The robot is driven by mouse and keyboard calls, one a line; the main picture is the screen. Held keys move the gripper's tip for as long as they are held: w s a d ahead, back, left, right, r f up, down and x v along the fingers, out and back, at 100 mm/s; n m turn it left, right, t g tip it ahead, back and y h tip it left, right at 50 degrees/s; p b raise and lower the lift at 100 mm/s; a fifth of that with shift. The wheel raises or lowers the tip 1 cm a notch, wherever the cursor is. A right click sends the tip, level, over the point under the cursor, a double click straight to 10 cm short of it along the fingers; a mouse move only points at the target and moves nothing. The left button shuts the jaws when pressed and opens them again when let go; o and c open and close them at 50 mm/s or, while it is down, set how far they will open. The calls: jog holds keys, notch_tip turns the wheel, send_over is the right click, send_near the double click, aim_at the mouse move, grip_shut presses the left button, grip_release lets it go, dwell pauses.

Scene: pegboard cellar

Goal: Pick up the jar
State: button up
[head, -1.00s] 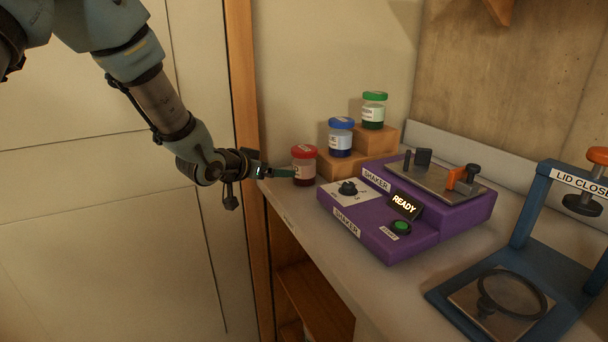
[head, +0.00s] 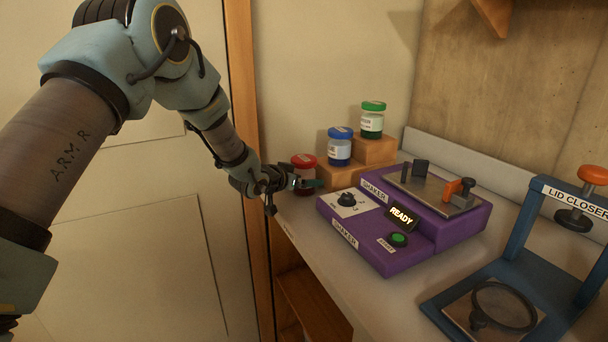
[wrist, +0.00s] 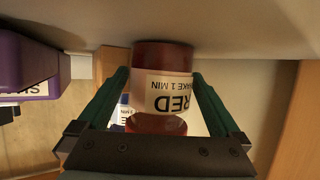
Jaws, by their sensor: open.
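The jar with a red lid (head: 303,160) stands upright on the bench at its far left end, in front of the wooden steps. In the wrist view the jar (wrist: 160,95) appears upside down, with dark red contents and a label reading RED and 1 MIN. My gripper (head: 308,184) is open at the jar and hides its lower part in the head view. In the wrist view the green fingers of my gripper (wrist: 160,78) stand on either side of the jar. A narrow gap seems to show on each side; contact is hard to tell.
A blue-lidded jar (head: 340,147) and a green-lidded jar (head: 372,120) stand on wooden steps (head: 375,151) just behind. A purple shaker (head: 375,241) showing READY is close on the right. A blue lid closer (head: 527,222) stands farther right. The bench edge is near my gripper.

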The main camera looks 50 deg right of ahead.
jog(key=shift+d+f, duration=0.1)
jog(key=shift+d, duration=0.15)
jog(key=shift+c, duration=0.2)
jog(key=c, duration=1.5)
